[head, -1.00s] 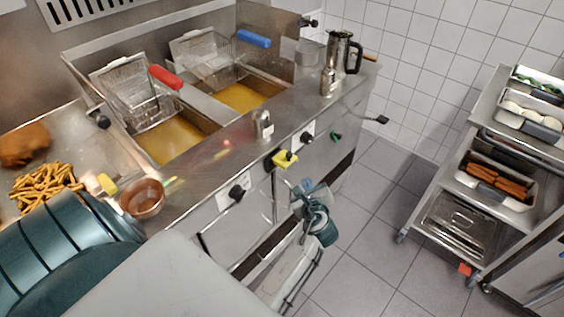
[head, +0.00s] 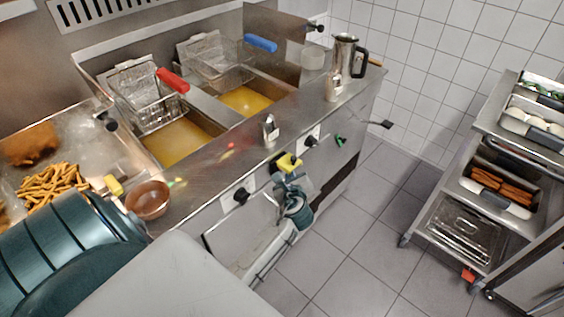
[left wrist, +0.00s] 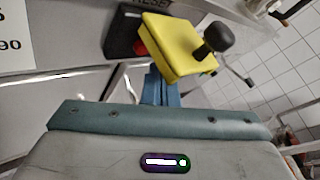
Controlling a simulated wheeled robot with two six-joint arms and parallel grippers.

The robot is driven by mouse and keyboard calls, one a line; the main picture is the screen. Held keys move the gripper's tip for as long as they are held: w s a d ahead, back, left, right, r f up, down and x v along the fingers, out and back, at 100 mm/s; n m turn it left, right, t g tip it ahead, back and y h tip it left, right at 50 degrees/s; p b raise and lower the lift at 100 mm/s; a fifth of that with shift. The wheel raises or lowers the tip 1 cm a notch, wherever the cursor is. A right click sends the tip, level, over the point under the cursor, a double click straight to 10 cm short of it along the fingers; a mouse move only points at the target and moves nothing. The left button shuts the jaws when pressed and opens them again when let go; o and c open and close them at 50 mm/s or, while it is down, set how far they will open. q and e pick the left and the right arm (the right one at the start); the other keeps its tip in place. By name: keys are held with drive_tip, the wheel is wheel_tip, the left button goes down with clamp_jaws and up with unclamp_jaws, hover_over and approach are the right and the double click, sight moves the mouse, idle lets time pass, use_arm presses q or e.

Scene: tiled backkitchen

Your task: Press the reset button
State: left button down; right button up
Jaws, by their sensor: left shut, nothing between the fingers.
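The reset button is red (left wrist: 139,47) and sits in a dark housing on the fryer's front panel, under a partly visible RESET label. A yellow plate-like cover (left wrist: 176,45) hides most of it in the left wrist view. A black knob (left wrist: 218,37) overlaps the cover's right edge; I cannot tell whether it is attached. In the head view the yellow cover (head: 289,162) stands out between two dials, and the red button is not visible. My left gripper (head: 288,180) is shut and empty, just below the cover. Its blue fingers (left wrist: 160,88) reach toward the cover's lower edge; contact is unclear.
Black dials (head: 240,195) and (head: 311,141) flank the cover. A green knob (head: 340,140) is farther right. Above are the steel counter and two oil fryers with baskets (head: 145,95). A trolley with trays (head: 490,190) stands right, with free tiled floor between.

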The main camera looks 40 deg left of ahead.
use_arm(q)
drive_tip(key=shift+a, duration=0.2)
idle(0.8)
idle(0.8)
drive_tip(key=shift+a, duration=0.1)
drive_tip(key=shift+a+p, duration=0.3)
drive_tip(key=shift+p, duration=0.1)
drive_tip(key=shift+w, duration=0.1)
idle(0.3)
